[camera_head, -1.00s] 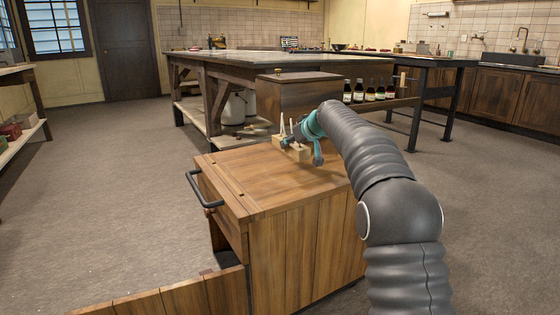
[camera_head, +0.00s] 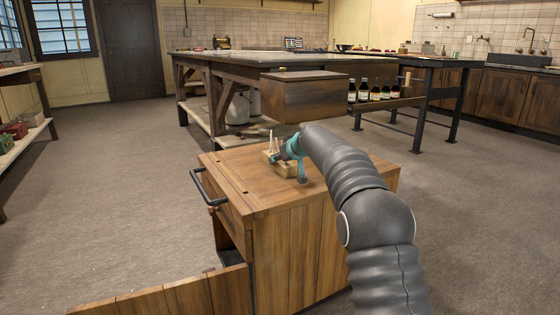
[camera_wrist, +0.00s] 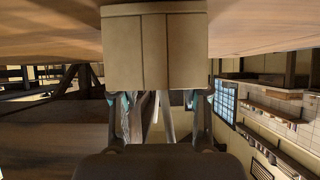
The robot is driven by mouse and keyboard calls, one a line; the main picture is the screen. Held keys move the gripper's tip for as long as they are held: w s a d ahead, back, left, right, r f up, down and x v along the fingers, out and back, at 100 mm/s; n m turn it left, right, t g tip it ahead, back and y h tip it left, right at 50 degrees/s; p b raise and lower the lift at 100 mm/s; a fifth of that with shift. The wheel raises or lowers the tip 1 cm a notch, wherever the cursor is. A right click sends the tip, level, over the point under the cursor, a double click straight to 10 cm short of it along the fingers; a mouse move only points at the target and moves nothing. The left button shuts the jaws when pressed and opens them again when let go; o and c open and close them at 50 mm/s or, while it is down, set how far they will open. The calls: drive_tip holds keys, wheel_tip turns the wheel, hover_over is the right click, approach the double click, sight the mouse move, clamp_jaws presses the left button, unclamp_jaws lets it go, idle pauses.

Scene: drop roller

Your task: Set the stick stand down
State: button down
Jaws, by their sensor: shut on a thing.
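The stick stand (camera_head: 284,169) is a small pale wooden block with thin light sticks rising from it. It is at the cabinet top (camera_head: 240,180), towards the back; I cannot tell whether it touches the wood or hangs just above it. My gripper (camera_head: 287,156), with teal fingers, is shut on the stand from the right side and hides part of it. In the wrist view the block (camera_wrist: 155,48) fills the upper middle between my fingers (camera_wrist: 158,106), with the wooden surface close around it.
The cabinet has a black handle (camera_head: 204,188) and a low wooden panel (camera_head: 165,298) jutting out at front left. Several dark bottles (camera_head: 375,92) stand on a shelf behind. The cabinet top's front and left are clear.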

drive_tip(key=shift+f, duration=0.1)
drive_tip(key=c, duration=0.6)
unclamp_jaws()
